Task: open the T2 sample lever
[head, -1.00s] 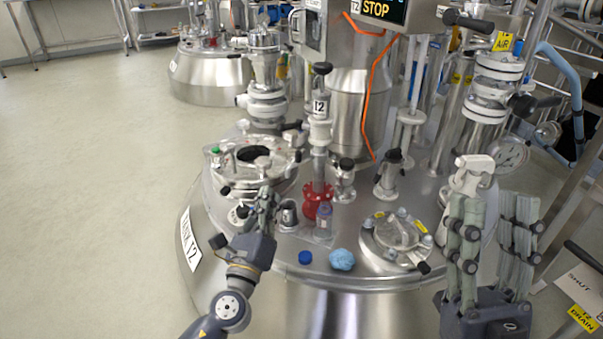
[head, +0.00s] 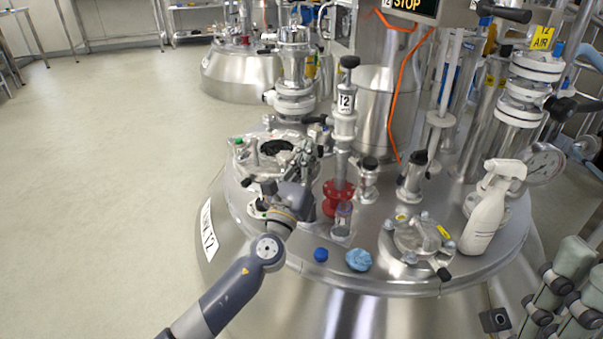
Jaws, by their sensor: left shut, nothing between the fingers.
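The T2 sample column (head: 344,128) stands upright on the vessel lid, with a white T2 label and a black knob (head: 348,62) on top. A red flange (head: 338,198) is at its foot, and a small bottle (head: 343,220) stands in front of it. I cannot tell which part is the lever. My left gripper (head: 316,142) is shut and empty, just left of the column, over the open round port (head: 276,150). Whether it touches anything is unclear.
A blue cap (head: 320,254) and a crumpled blue cloth (head: 358,260) lie near the front edge. Short black-topped valves (head: 411,180) stand right of the column. Open floor lies left.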

